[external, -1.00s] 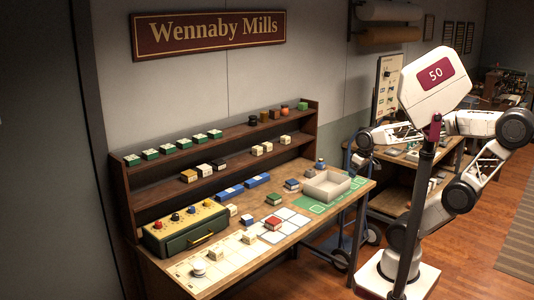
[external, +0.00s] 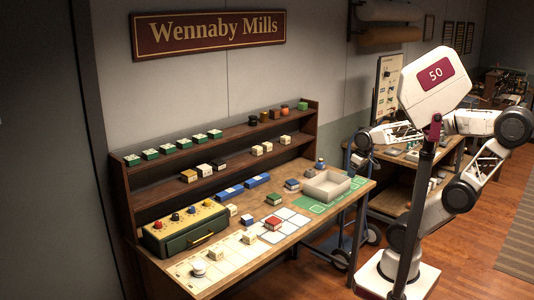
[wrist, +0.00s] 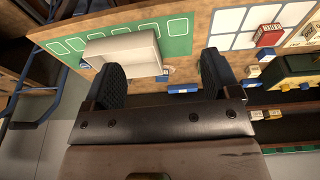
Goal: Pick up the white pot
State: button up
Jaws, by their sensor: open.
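The white pot (external: 199,268) looks like a small, round white piece at the front left corner of the workbench, standing on a pale grid sheet (external: 228,258). I cannot make it out in the wrist view. My gripper (wrist: 160,75) is open, with two dark fingers spread apart and nothing between them. It is above the bench's right end, near the grey tray, far to the right of the pot.
The grey open tray (external: 326,186) sits on a green mat (external: 318,207) at the bench's right. A green case with knobs (external: 186,228) stands behind the pot. Small boxes, including a red one (external: 272,223), dot the bench. A two-level shelf (external: 225,172) lines the back.

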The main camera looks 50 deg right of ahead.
jog(key=w+a+n+t+h, duration=0.1)
jog(key=w+a+n+h, duration=0.1)
jog(key=w+a+n, duration=0.5)
jog(key=w+a+n+t+h, duration=0.2)
jog(key=w+n, duration=0.2)
jog(key=w, duration=0.7)
jog(key=w+a+f+n+t, duration=0.2)
jog(key=w+a+n, duration=0.35)
jog(key=a, duration=0.45)
jog(key=w+a+f+n+t, duration=0.25)
jog(key=w+a+n, duration=0.3)
jog(key=a, duration=0.55)
jog(key=a+f+n+t+y, duration=0.25)
jog(key=a+n, duration=0.35)
jog(key=a, duration=0.7)
jog(key=n+g+y, duration=0.1)
jog(key=n+y, duration=0.8)
jog(key=n, duration=0.6)
send_near(200, 270)
jog(key=w, duration=0.1)
jog(key=w+f, duration=0.2)
jog(key=w, duration=0.1)
jog(key=shift+w, duration=0.1)
jog(key=shift+d, duration=0.1)
jog(key=shift+w, duration=0.1)
